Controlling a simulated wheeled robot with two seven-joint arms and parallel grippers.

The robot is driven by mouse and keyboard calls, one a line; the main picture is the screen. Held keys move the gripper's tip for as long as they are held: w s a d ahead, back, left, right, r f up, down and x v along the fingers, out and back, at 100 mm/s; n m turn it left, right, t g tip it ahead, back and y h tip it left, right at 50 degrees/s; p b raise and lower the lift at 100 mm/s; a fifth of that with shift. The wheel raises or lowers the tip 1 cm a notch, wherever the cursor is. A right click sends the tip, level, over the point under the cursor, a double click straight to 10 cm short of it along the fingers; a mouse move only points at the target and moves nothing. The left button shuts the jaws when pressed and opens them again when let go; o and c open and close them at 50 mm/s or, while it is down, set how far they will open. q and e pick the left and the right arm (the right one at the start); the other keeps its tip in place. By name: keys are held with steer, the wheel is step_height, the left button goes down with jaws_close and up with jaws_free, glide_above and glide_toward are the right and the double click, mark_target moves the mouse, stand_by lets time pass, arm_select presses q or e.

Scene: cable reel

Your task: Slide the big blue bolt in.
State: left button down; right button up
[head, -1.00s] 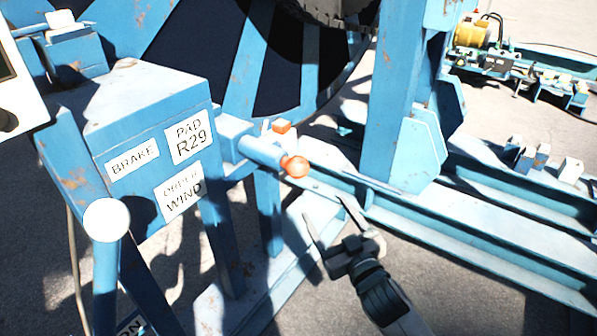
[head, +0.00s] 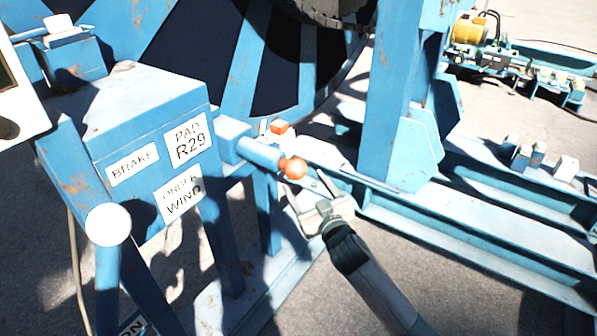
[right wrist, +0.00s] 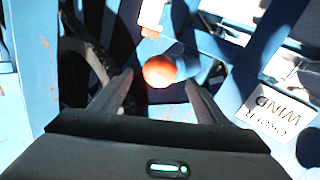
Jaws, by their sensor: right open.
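The big blue bolt (head: 259,151) is a thick blue cylinder that sticks out of the blue brake stand, with an orange ball knob (head: 294,168) on its end. In the right wrist view the orange knob (right wrist: 160,71) sits ahead of the fingertips, between their lines. My right gripper (head: 305,187) is open and empty, just below and to the right of the knob; its fingers (right wrist: 157,88) point toward the knob on both sides. Whether a finger touches the knob I cannot tell. My left gripper is not in view.
A small orange-tipped block (head: 280,127) sits just above the bolt. The brake stand (head: 150,120) with white labels is at left. A blue upright post (head: 390,110) and floor rails (head: 480,220) stand at right. Open ground lies at the lower right.

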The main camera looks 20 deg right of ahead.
mark_target(300, 176)
steer(key=w, duration=0.5)
steer(key=shift+w+a+p, duration=0.2)
steer(key=shift+p, duration=0.1)
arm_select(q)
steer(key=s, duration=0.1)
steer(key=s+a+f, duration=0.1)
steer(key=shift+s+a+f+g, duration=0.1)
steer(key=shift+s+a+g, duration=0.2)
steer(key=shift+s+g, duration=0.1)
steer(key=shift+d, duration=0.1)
